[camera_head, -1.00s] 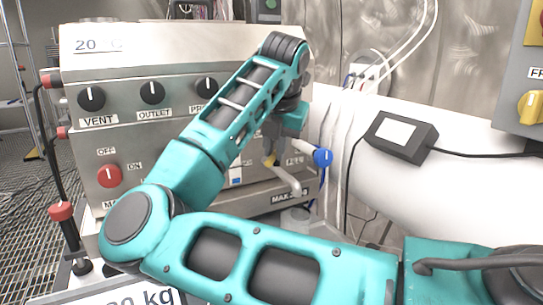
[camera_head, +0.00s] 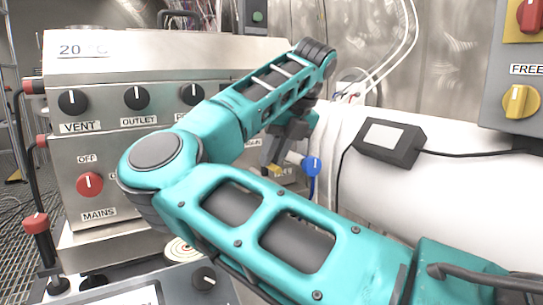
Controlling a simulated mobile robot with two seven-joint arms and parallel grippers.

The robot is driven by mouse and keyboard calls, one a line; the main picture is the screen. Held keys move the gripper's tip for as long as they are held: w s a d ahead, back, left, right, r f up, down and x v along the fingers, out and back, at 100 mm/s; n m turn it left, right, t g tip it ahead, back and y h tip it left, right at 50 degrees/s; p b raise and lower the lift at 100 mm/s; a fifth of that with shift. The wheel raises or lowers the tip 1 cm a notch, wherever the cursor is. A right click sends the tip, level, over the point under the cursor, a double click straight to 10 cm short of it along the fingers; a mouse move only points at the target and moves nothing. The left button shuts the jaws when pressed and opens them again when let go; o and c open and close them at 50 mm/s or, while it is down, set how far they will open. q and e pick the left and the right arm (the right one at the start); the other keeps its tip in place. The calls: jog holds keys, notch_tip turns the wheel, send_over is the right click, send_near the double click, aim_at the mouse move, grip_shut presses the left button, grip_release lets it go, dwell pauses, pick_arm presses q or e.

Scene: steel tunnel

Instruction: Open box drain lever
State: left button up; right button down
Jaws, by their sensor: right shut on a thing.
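The steel box (camera_head: 200,62) stands at the left and centre, with labelled dials on its front. My right gripper (camera_head: 272,168) is at the lower right of the box front, small and partly behind my right arm. It is shut on the drain lever, whose grip point is too small and covered to make out. A short pale tube (camera_head: 295,159) and a round blue knob (camera_head: 313,166) show just right of the fingers. My right arm crosses the picture and hides the lower right of the box. My left gripper is not in view.
A red MAINS knob (camera_head: 89,184) and black VENT dial (camera_head: 73,102) sit on the box front. A black adapter (camera_head: 391,142) lies on the white pipe (camera_head: 450,185) at the right. A grey panel (camera_head: 510,85) with a yellow knob hangs at the right edge.

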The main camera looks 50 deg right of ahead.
dwell(0.4)
jog(key=c, duration=1.1)
grip_release()
jog(key=p+v, duration=0.2)
jog(key=v, duration=1.1)
jog(key=shift+p, duration=0.4)
jog(key=shift+d, duration=0.1)
